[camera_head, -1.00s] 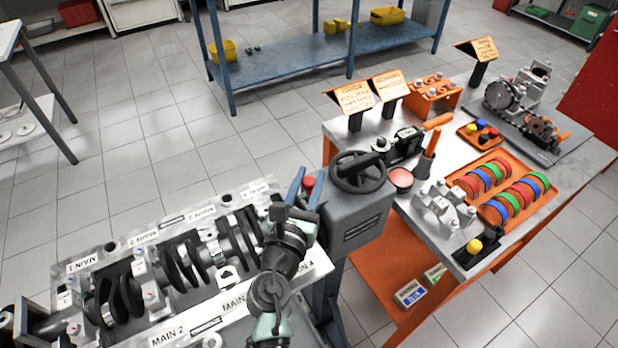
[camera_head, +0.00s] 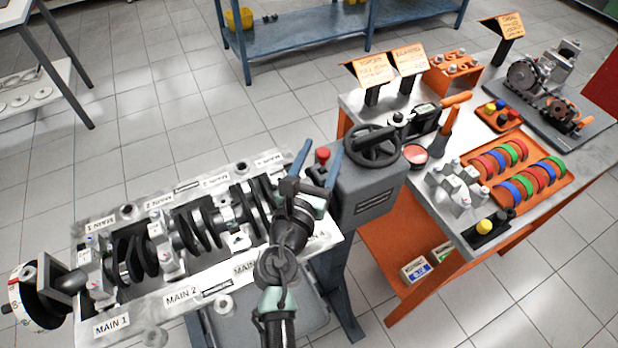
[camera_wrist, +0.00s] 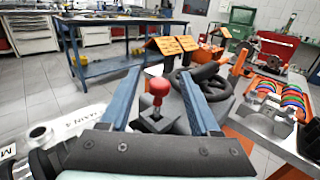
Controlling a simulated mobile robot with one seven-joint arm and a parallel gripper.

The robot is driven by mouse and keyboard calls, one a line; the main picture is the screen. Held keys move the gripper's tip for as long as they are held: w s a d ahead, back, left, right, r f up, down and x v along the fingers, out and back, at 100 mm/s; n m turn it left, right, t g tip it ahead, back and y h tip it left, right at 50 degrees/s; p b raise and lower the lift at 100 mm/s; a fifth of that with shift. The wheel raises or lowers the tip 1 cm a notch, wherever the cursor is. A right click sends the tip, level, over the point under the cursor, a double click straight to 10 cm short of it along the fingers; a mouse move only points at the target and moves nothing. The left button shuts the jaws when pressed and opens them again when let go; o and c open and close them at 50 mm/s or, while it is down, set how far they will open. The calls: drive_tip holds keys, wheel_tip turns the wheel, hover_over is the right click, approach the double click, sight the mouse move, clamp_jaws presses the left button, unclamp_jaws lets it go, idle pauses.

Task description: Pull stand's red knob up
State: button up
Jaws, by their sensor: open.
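The stand's red knob (camera_head: 323,155) stands upright on top of the grey stand head (camera_head: 368,190), beside the black handwheel (camera_head: 371,146). In the wrist view the red knob (camera_wrist: 158,88) sits on a short stem above a dark square base, between my two blue fingers and farther out. My gripper (camera_head: 319,158) is open, with one finger on each side of the knob in the head view. No contact with the knob shows. The engine block (camera_head: 160,285) with its crankshaft lies left of the stand head.
An orange workbench (camera_head: 440,220) on the right carries a tray of coloured rings (camera_head: 540,190), a silver bearing-cap group (camera_head: 458,185) and sign cards (camera_head: 372,70). The handwheel is close to my right finger. A blue shelf (camera_head: 300,30) stands behind, across open floor.

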drive_tip(key=v, duration=1.1)
drive_tip(key=shift+s+b, duration=0.25)
drive_tip(key=shift+b, duration=0.05)
drive_tip(key=shift+a, duration=0.1)
